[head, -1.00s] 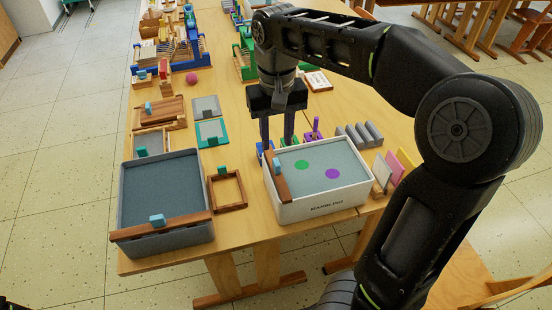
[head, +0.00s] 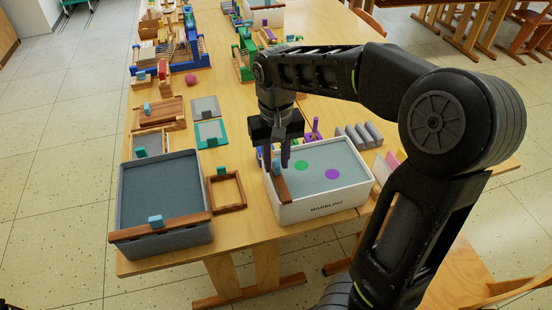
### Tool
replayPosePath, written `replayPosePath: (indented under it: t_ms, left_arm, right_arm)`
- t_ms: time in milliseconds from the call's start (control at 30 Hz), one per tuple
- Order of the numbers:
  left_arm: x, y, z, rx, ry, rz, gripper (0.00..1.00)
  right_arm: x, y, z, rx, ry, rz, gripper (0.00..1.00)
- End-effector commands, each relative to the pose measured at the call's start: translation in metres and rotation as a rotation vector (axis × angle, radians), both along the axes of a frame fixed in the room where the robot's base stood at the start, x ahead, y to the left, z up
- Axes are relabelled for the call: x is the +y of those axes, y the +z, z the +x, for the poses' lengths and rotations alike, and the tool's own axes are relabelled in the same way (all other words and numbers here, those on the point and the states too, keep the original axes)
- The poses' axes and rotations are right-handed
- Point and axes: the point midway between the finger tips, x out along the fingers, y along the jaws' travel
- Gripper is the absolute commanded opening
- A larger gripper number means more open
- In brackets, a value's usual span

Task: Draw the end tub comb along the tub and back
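The white tub (head: 322,209) marked MARBLING stands at the table's near right and holds grey-blue liquid with a green and a purple spot. A wooden comb (head: 282,188) with a blue grip lies across its left end. My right gripper (head: 285,164) points down over this comb, its fingers close to the grip; they overlap in the view, so contact and the gap between them are unclear. A dark grey tub (head: 163,188) stands at left, with another wooden comb (head: 161,230) with a blue grip across its near end. My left gripper is out of view.
A wooden frame (head: 228,190) lies between the tubs. Grey blocks (head: 360,135) and coloured upright panels stand behind and right of the white tub. Framed pads (head: 210,134) and wooden toys lie farther back. My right arm crosses above the white tub's right side.

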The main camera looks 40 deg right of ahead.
Motion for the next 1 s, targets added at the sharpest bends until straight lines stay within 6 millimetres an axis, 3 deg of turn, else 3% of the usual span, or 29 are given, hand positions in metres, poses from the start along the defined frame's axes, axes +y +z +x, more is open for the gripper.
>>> replayPosePath:
  t_ms: [300,1000]
  left_arm:
    - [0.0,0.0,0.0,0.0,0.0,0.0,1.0]
    - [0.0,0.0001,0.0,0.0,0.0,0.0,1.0]
  right_arm:
    - [-0.0001,0.0003,0.0001,0.0,0.0,0.0,0.0]
    - [-0.0001,0.0006,0.0002,-0.001,0.0,0.0,0.0]
